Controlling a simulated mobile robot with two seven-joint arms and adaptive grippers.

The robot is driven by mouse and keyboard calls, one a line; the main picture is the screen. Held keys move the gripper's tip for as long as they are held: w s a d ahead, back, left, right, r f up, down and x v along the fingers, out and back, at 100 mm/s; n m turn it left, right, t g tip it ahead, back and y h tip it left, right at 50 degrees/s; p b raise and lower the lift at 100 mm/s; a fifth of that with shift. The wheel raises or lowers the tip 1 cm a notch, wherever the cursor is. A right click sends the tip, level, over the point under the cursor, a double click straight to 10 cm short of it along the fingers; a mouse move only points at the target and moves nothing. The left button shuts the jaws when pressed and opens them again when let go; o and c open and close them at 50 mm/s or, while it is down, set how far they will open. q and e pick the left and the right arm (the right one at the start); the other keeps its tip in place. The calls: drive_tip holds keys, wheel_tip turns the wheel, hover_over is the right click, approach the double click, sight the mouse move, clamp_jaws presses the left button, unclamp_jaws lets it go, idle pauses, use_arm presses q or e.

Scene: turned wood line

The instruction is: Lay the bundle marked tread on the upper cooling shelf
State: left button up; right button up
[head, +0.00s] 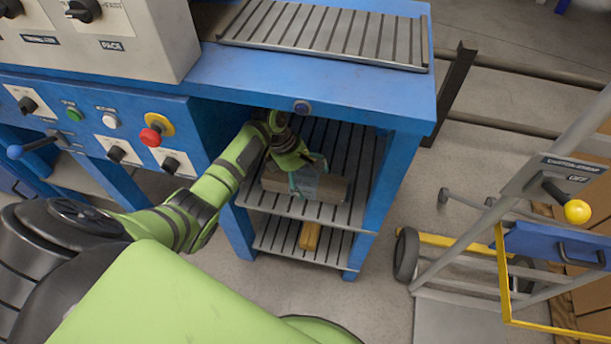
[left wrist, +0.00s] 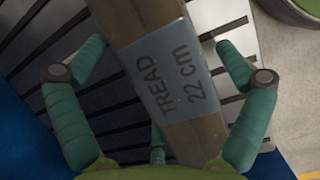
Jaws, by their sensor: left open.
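The bundle marked tread (head: 331,188) is a brown wooden block with a grey label band, lying on the upper slatted shelf (head: 345,217) inside the blue frame. In the left wrist view the label (left wrist: 173,82) reads "TREAD 22 cm". My left gripper (head: 306,178) reaches into the shelf bay from the left, right at the bundle. In the left wrist view its teal fingers (left wrist: 160,80) are spread on both sides of the bundle, with gaps between them and the wood. My right gripper is not in view.
A yellowish wooden piece (head: 310,236) lies on the lower slatted shelf (head: 275,238). The blue top (head: 400,85) covers the bay from above, and a blue post (head: 385,185) bounds it at right. A wheeled cart (head: 465,255) stands farther right.

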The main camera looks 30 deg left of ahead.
use_arm(q)
drive_tip(key=shift+a+r, duration=0.1)
drive_tip(key=shift+r, duration=0.25)
drive_tip(key=p+v, duration=0.2)
drive_tip(key=v, duration=0.5)
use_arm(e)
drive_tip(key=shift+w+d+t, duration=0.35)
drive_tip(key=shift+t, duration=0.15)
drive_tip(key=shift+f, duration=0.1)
